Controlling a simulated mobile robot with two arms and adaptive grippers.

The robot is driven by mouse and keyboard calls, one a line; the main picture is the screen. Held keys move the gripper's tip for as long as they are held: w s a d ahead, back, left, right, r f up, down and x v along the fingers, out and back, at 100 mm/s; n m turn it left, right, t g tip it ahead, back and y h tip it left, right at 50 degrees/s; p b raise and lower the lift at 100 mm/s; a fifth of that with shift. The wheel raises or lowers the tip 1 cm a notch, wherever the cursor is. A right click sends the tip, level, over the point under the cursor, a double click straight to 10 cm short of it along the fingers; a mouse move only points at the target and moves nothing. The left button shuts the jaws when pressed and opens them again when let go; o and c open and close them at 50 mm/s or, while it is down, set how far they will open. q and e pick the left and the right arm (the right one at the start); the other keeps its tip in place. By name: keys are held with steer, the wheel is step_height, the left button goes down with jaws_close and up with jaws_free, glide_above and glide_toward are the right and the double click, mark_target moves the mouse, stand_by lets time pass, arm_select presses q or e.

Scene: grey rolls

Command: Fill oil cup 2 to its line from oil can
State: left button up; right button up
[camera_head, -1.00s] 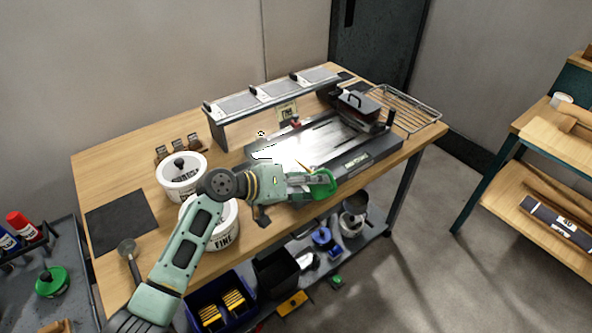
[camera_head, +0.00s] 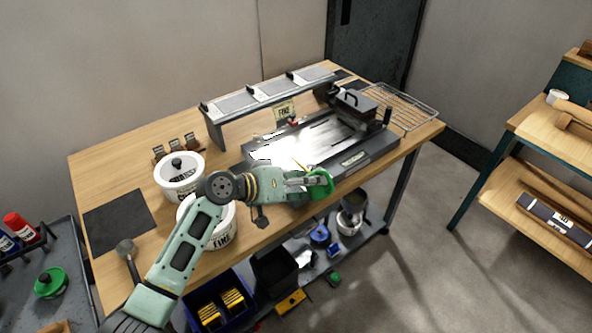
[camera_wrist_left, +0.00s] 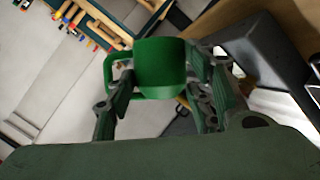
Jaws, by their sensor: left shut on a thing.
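My left gripper (camera_head: 306,182) is shut on the green oil can (camera_head: 321,186), holding it above the front edge of the bench machine (camera_head: 352,160). In the left wrist view the can (camera_wrist_left: 160,68) is a green cylinder with a loop handle on its left side, between the two fingers (camera_wrist_left: 160,100). Its spout is not clear. I cannot make out oil cup 2 or its line; the arm and the can cover part of the machine's front. My right gripper is not in view.
Two white tubs, one behind (camera_head: 180,178) and one in front (camera_head: 219,236), stand beside my left arm. A raised rack (camera_head: 262,93) is behind the machine. A wire rack (camera_head: 405,106) lies at the right. Another green container (camera_head: 50,283) stands on the left cart.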

arm_select(q)
steer(key=shift+f+m+t+p, duration=0.3)
steer(key=shift+f+m, duration=0.1)
steer(key=shift+m, duration=0.1)
steer(key=shift+a+f+m+t+y, duration=0.1)
steer(key=shift+f+m+t+y, duration=0.2)
steer(key=shift+m+y, duration=0.25)
steer(key=shift+w+a+m+t+y+b, duration=0.3)
steer(key=shift+w+m+t+y, duration=0.15)
steer(key=shift+m+t, duration=0.3)
steer(key=shift+w+a+m+t+y+b, duration=0.3)
steer(key=shift+w+m+t, duration=0.25)
steer(key=shift+m, duration=0.35)
